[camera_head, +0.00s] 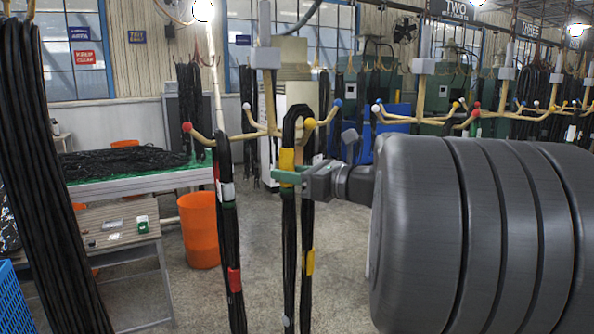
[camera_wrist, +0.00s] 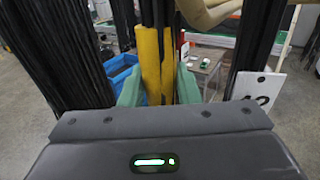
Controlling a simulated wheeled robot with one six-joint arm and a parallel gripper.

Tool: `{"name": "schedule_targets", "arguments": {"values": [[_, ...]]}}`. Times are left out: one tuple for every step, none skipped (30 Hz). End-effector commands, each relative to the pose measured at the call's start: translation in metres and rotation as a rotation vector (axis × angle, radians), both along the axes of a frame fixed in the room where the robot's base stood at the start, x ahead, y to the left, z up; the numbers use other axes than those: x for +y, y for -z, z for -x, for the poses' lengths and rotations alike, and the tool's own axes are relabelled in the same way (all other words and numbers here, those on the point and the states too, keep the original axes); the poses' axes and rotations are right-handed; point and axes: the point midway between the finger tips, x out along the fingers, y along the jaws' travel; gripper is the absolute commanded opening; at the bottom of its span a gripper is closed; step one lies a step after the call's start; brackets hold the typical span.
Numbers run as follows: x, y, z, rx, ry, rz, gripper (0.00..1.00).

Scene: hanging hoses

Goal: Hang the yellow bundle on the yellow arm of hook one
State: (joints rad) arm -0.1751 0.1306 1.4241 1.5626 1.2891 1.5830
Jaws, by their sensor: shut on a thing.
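The yellow-banded black bundle (camera_head: 288,215) hangs upright in the head view. My gripper (camera_head: 288,177) is shut on it just below its upper yellow band. The wrist view shows the yellow band (camera_wrist: 150,62) between my green fingers (camera_wrist: 158,90). The bundle's top loop stands at the yellow-tipped arm (camera_head: 310,123) of the nearest hook rack (camera_head: 268,100), rising above that tip. I cannot tell whether the loop is around the arm or beside it. A pale hook arm (camera_wrist: 215,12) shows at the top right in the wrist view.
A red-banded bundle (camera_head: 229,240) hangs close on the left, on the red-tipped arm (camera_head: 188,127). A blue-tipped arm (camera_head: 338,102) is to the right. Racks signed TWO and THREE stand farther right. An orange bin (camera_head: 199,230) and a hose-covered table (camera_head: 120,180) are at left.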

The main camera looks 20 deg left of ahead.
Motion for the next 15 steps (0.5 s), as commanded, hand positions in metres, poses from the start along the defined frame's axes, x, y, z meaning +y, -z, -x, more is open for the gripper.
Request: {"name": "schedule_targets", "arguments": {"values": [[0.001,0.002,-0.001,-0.002,0.0,-0.003,0.0],[0.002,0.004,-0.001,-0.002,0.0,-0.003,0.0],[0.003,0.006,-0.002,-0.002,0.0,-0.003,0.0],[0.003,0.007,-0.003,-0.003,0.0,-0.003,0.0],[0.004,0.009,-0.003,-0.003,0.0,-0.003,0.0],[0.005,0.011,-0.004,-0.003,0.0,-0.003,0.0],[0.005,0.013,-0.005,-0.003,0.0,-0.003,0.0],[0.006,0.014,-0.005,-0.003,0.0,-0.003,0.0],[0.007,0.017,-0.006,-0.003,-0.001,-0.003,0.0],[0.008,0.018,-0.006,-0.002,-0.001,-0.003,0.0],[0.008,0.02,-0.007,-0.002,-0.001,-0.003,0.0],[0.009,0.022,-0.008,-0.002,-0.001,-0.003,0.0],[0.01,0.023,-0.008,-0.002,-0.001,-0.003,0.0],[0.01,0.026,-0.008,-0.002,-0.001,-0.003,0.0],[0.011,0.028,-0.008,-0.003,-0.001,-0.003,0.0]]}}
